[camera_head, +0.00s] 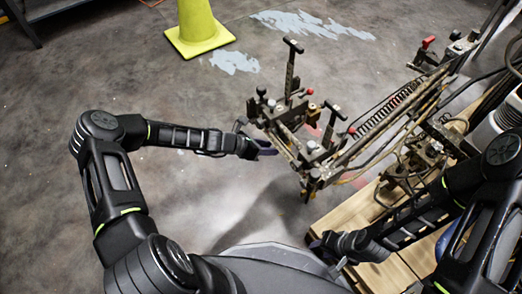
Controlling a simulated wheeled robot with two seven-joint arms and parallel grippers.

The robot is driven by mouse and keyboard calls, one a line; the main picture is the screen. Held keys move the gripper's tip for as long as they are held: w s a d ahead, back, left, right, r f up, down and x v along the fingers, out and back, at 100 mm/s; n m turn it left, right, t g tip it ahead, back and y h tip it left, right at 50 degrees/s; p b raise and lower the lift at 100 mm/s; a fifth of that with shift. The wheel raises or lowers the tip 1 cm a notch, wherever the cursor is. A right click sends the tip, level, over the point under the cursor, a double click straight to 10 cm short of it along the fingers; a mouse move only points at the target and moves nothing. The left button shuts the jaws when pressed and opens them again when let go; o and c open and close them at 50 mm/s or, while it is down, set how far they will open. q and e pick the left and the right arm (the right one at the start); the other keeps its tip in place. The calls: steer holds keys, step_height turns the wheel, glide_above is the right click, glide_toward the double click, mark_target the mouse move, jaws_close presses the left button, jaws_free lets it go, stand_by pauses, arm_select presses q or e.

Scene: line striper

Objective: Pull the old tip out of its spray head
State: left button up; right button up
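The line striper's spray assembly (312,150) hangs off the machine's front, with metal brackets, an upright lever and small knobs. I cannot pick out the old tip or tell which part is its spray head; they are too small at this size. My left gripper (257,138) is just left of the assembly, with its two fingers apart and nothing seen between them. My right gripper (326,257) is low in front of the assembly, over the pallet's near edge. Its fingers look apart and empty.
The striper's frame (415,110), with a spring, hoses and red-capped levers, fills the right side. A wooden pallet (355,212) lies beneath it. A yellow cone (199,28) stands at the back. The floor on the left is clear, with pale paint patches (310,24) behind.

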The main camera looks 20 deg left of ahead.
arm_select(q)
steer(key=shift+b+x, duration=0.7)
steer(key=shift+x, duration=0.8)
steer(key=shift+c, duration=0.3)
jaws_close()
